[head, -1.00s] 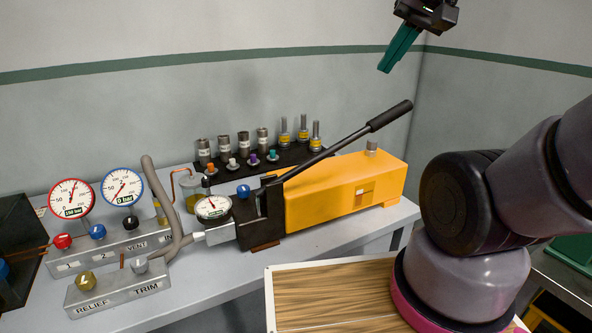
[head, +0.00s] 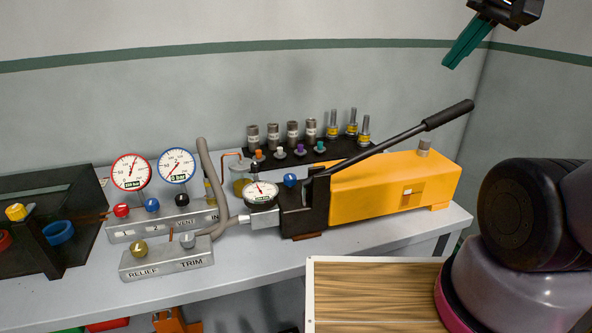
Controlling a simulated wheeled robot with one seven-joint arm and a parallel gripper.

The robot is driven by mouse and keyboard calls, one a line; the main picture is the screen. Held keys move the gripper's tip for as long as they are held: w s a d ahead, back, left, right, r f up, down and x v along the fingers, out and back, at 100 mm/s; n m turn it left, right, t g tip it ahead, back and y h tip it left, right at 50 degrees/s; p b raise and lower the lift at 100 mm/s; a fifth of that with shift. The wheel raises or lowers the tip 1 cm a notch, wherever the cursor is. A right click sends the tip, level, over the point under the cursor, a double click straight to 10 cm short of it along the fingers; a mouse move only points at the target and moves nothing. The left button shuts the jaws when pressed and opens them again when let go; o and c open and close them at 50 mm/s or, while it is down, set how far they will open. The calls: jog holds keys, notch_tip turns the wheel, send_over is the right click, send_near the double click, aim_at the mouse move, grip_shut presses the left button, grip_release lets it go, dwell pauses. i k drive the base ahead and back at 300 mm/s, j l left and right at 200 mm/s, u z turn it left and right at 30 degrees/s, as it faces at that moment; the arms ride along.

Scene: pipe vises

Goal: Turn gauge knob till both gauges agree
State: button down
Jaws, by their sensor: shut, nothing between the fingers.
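A red-rimmed gauge (head: 130,171) and a blue-rimmed gauge (head: 176,166) stand on a grey valve block (head: 165,225) at the left. A third, black-cased gauge (head: 261,193) sits at the front of the yellow pump. The needles of the red and blue gauges point in different directions. A red knob (head: 121,210), a blue knob (head: 152,204) and a black knob (head: 182,199) are on the block. The front block carries a brass RELIEF knob (head: 138,247) and a grey TRIM knob (head: 187,240). My gripper (head: 450,62), with teal fingers, is shut and empty, high at the upper right, far from the knobs.
The yellow pump (head: 385,188) has a long black lever (head: 400,138) rising to the right. A grey hose (head: 212,180) arches beside the gauges. A black rack (head: 310,153) of fittings stands behind. A black tray (head: 40,195) is at far left. A wooden board (head: 375,295) lies in front.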

aim_at(255, 169)
jog(key=u, duration=1.6)
jog(key=j+z, duration=0.2)
jog(key=z, duration=0.3)
jog(key=j+z, duration=0.2)
jog(key=z, duration=0.3)
jog(key=j+z, duration=0.15)
jog(key=z, duration=0.3)
jog(key=k, duration=0.05)
